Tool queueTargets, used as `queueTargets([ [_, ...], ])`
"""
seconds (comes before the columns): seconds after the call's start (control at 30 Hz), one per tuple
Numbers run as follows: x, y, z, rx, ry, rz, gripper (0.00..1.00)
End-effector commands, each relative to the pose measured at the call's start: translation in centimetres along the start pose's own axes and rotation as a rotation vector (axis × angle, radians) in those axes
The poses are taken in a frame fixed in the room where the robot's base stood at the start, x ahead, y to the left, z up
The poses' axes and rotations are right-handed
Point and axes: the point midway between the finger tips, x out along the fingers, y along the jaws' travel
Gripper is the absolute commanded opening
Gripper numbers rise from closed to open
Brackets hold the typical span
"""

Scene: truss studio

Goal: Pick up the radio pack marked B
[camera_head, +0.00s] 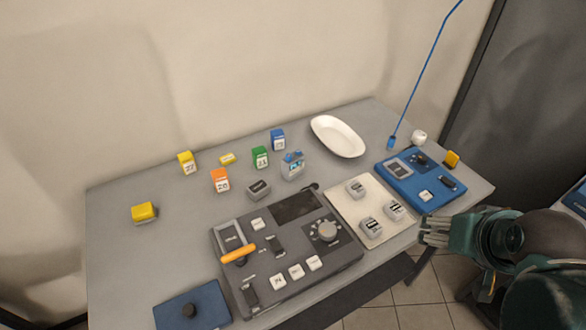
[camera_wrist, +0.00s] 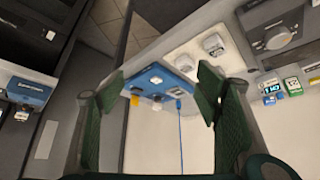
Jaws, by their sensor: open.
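Several small grey blocks with dark labels, which may be the radio packs, rest on a cream board (camera_head: 374,230): one at the back (camera_head: 355,188), one at the right (camera_head: 395,210) and one at the front (camera_head: 371,227). Another grey block (camera_head: 259,190) lies on the table to the left. I cannot read a B on any of them. My gripper (camera_head: 428,231) is open and empty, right of the board's front corner. In the wrist view its fingers (camera_wrist: 160,85) are spread apart, with a blue device beyond them. The board (camera_wrist: 180,50) and two grey blocks also show there.
The blue device (camera_head: 411,190) stands right of the board, and a dark control console (camera_head: 285,285) with an orange handle stands left. A white dish (camera_head: 338,136), several numbered coloured boxes and a blue cable (camera_head: 425,65) are behind. The left table surface is mostly clear.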

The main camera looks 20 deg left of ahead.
Motion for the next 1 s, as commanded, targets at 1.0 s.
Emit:
queueTargets([
  [1.0,0.9,-8.5,-12.5,-0.270,-0.170,-0.095,0.63],
])
